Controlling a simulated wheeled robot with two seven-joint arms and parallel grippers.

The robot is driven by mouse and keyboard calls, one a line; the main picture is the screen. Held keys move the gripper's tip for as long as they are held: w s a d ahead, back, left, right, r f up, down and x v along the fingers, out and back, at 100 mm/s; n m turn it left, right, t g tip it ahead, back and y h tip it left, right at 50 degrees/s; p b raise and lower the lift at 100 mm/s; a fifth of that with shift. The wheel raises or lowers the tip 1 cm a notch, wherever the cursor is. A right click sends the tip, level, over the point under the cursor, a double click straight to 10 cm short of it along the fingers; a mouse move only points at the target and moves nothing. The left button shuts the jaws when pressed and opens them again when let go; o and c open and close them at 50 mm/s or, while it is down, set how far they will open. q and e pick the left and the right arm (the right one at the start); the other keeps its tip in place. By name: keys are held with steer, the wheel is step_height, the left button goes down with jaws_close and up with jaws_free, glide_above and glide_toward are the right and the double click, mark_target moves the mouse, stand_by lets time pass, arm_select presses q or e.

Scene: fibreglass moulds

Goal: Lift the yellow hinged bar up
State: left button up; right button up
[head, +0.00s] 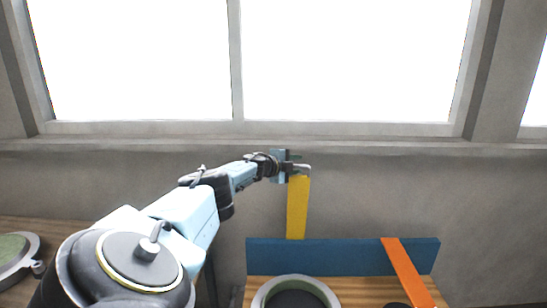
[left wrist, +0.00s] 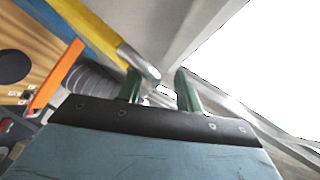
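The yellow hinged bar (head: 298,208) stands upright at the back, rising from the blue board (head: 340,256) to my left gripper (head: 298,168). In the left wrist view the bar (left wrist: 100,28) comes in from the upper left, and its grey rounded end lies across the tip of the left-hand green finger. My left gripper (left wrist: 160,88) is open there, with a clear gap between its two fingers. The bar's end reaches into the edge of that gap; I cannot tell whether it touches a finger. My right gripper is in neither view.
An orange bar (head: 404,272) leans across the blue board to the right. A round mould (head: 262,298) sits on the wooden table in front. Another round mould (head: 35,245) lies at the far left. A grey wall and window stand close behind.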

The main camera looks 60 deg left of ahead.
arm_select(q)
steer(key=shift+s+a+r, duration=0.1)
steer(key=shift+s+r, duration=0.05)
steer(key=shift+s, duration=0.6)
steer(key=p+v, duration=0.2)
steer(key=v, duration=0.7)
steer(key=shift+d+p, duration=0.25)
steer(key=shift+p, duration=0.15)
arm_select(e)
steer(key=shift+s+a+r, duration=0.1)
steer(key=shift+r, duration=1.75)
arm_select(q)
steer(key=shift+s+r, duration=0.1)
steer(key=shift+s, duration=0.1)
